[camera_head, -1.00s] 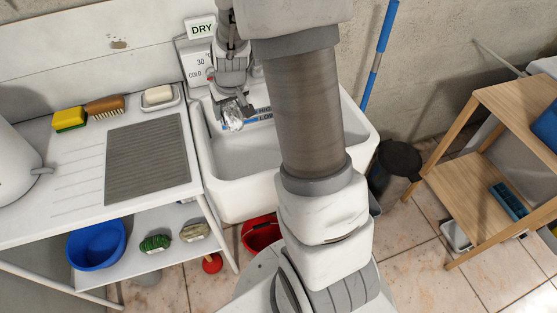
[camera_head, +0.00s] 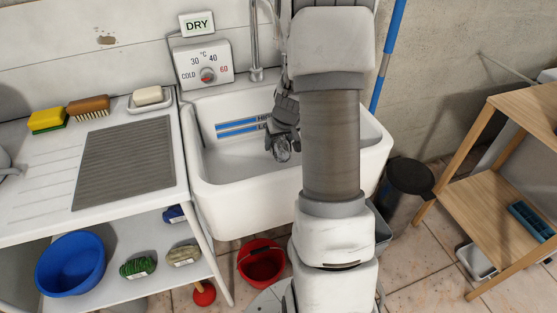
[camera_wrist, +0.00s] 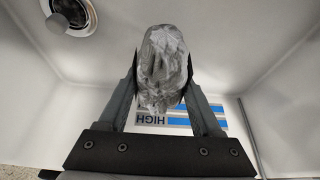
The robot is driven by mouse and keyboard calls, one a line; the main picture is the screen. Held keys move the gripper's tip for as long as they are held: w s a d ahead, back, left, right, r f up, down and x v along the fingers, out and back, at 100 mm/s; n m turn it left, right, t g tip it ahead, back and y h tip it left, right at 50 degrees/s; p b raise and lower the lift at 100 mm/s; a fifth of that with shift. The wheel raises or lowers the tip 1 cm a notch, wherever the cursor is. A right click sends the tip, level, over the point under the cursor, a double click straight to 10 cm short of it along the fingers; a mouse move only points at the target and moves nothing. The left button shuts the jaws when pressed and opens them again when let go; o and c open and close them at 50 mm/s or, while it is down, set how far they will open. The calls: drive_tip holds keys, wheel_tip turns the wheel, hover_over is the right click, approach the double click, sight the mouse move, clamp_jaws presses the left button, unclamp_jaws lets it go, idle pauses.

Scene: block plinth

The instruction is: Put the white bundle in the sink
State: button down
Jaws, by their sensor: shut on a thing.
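The white bundle (camera_wrist: 162,65) is a crumpled, pale grey-white lump between the fingers in the wrist view. It also shows small in the head view (camera_head: 281,151). My gripper (camera_wrist: 162,88) is shut on it. In the head view my gripper (camera_head: 279,143) hangs inside the outline of the white sink (camera_head: 240,196), above its basin. The wrist view shows the sink's inner walls and a round metal drain (camera_wrist: 72,14). I cannot tell how far the bundle is above the sink floor. My arm hides the right part of the sink.
A tap (camera_head: 254,50) and a temperature dial (camera_head: 207,72) are behind the sink. A draining board (camera_head: 125,165) with a sponge (camera_head: 47,120), brush (camera_head: 88,106) and soap dish (camera_head: 150,100) is at left. A red bucket (camera_head: 262,263) stands below. A wooden shelf (camera_head: 480,200) is at right.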

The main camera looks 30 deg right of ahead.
sight(279, 163)
drive_tip(key=shift+f+b, duration=0.75)
drive_tip(key=shift+f, duration=1.7)
drive_tip(key=shift+f, duration=0.1)
drive_tip(key=shift+c, duration=0.3)
unclamp_jaws()
drive_tip(key=shift+r, duration=0.35)
drive_tip(key=p+v, duration=0.3)
drive_tip(key=v, duration=0.8)
drive_tip(key=shift+s+r, duration=0.2)
drive_tip(key=shift+r, duration=0.1)
